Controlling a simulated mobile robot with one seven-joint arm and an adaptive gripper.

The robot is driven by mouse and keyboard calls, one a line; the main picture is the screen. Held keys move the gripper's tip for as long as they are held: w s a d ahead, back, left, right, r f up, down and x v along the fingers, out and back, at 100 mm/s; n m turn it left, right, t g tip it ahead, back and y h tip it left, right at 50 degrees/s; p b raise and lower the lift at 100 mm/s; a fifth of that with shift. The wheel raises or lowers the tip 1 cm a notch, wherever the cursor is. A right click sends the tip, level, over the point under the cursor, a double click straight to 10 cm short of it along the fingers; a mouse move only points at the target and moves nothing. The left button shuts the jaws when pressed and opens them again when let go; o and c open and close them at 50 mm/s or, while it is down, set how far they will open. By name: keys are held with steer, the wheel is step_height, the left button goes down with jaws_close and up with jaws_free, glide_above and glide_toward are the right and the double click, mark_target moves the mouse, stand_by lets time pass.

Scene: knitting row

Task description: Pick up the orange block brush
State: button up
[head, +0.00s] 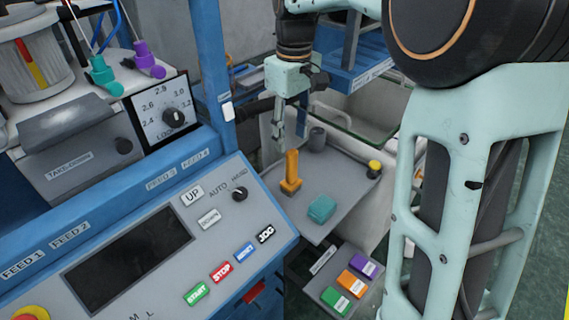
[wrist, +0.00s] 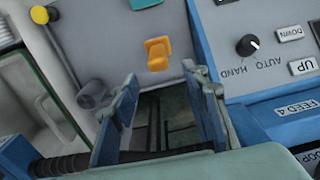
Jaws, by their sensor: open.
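The orange block brush (head: 290,173) stands on a grey shelf (head: 330,178) beside the blue machine panel, its handle upright in the head view. In the wrist view the brush (wrist: 158,54) lies just beyond the fingertips, roughly in line with the gap between them. My gripper (head: 290,130) is behind and above the brush in the head view. In the wrist view my gripper (wrist: 160,80) shows two spread blue-grey fingers with nothing between them. The fingers appear apart from the brush.
A teal block (head: 321,208) lies on the shelf near the brush. A grey cup (head: 317,138) and a yellow-topped knob (head: 375,167) are also there. The blue-edged control panel (head: 150,235) stands close on the left. Colored blocks (head: 350,283) sit on a lower tray.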

mark_target(293, 151)
steer(key=shift+d+f, duration=0.25)
steer(key=shift+f, duration=0.1)
step_height(293, 151, down, 5)
steer(key=shift+r, duration=0.15)
steer(key=shift+s+a+f, duration=0.1)
steer(key=shift+f, duration=2.7)
jaws_close()
